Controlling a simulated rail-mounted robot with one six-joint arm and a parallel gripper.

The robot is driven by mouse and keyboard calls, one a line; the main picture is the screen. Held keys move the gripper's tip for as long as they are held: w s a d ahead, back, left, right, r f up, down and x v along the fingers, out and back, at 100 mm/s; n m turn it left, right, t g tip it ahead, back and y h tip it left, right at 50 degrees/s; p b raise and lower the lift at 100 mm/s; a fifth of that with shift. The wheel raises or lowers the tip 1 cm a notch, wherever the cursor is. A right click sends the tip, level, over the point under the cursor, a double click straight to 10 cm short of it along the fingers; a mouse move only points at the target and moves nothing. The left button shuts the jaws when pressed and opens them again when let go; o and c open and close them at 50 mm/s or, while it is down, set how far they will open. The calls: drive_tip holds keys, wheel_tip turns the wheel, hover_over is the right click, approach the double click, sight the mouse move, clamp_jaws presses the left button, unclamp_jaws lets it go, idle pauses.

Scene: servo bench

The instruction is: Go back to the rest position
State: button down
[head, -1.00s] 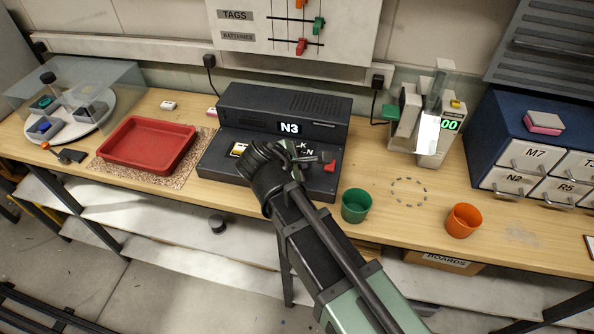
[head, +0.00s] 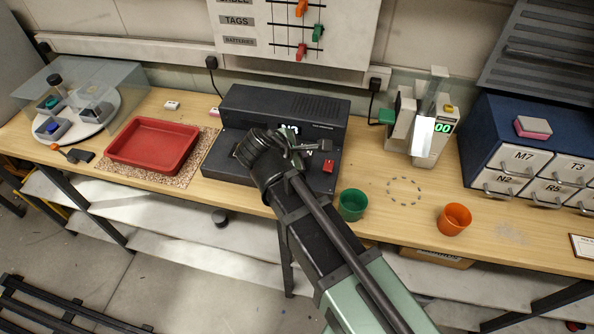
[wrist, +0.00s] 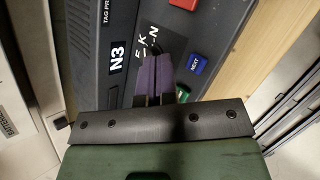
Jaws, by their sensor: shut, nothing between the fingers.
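My gripper (head: 312,147) is above the dark tag printer (head: 285,105), with the arm reaching in from the lower right. In the wrist view my gripper (wrist: 168,78) has its two purple-padded fingers together with nothing between them. They are over the printer's panel, close to the lettering and the blue NEXT button (wrist: 195,64). I cannot tell the exact gap to the panel.
A red tray (head: 153,146) lies to the left. A green cup (head: 352,204) and an orange cup (head: 454,219) stand near the front edge, right of the arm. A dispenser (head: 420,125) with a green 00 display and a blue drawer cabinet (head: 480,130) stand further right.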

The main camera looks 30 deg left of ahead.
idle(0.6)
